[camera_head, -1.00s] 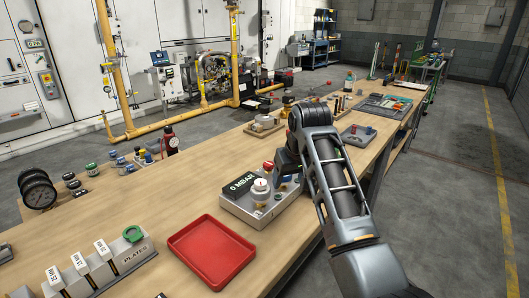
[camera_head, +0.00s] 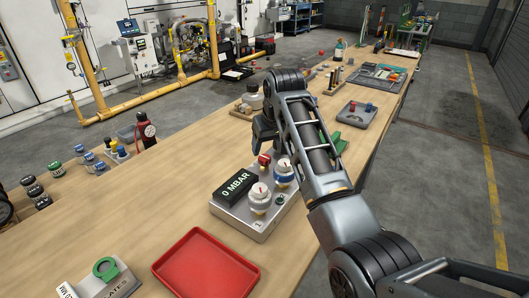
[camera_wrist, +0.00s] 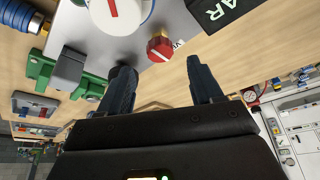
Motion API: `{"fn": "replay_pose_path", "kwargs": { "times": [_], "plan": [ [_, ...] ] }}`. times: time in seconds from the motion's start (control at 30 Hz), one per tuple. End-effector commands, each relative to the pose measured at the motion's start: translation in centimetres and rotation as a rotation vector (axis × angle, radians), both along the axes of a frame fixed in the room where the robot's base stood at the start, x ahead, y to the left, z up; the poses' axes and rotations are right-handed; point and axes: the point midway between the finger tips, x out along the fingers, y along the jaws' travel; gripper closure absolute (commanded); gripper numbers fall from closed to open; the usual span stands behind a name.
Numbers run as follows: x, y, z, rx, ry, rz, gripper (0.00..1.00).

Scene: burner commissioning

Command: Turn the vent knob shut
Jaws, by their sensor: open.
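The vent knob (camera_head: 264,160) is a small red knob at the back of a grey test box with a black display reading 0 MBAR (camera_head: 235,188). In the wrist view the red knob (camera_wrist: 160,48) has a pale pointer line and sits near a partly hidden label. My gripper (camera_head: 265,132) is beside and slightly above the knob in the head view. In the wrist view its two dark fingers (camera_wrist: 161,72) are apart, with the knob just beyond and between their tips. I see no contact. My arm hides part of the box's right side.
Two white dials with red pointers (camera_head: 259,196) stand on the box close to the knob. A red tray (camera_head: 207,264) lies in front. A green item (camera_wrist: 66,75) is near the box. Bare table lies left of the box.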

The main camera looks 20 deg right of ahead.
Motion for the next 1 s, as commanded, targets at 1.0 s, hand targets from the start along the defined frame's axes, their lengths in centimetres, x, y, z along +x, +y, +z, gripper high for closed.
{"fn": "replay_pose_path", "kwargs": {
  "times": [1.0],
  "plan": [
    [2.1, 0.1, -5.1, 0.0, 0.0, 0.0, 0.6]
  ]
}}
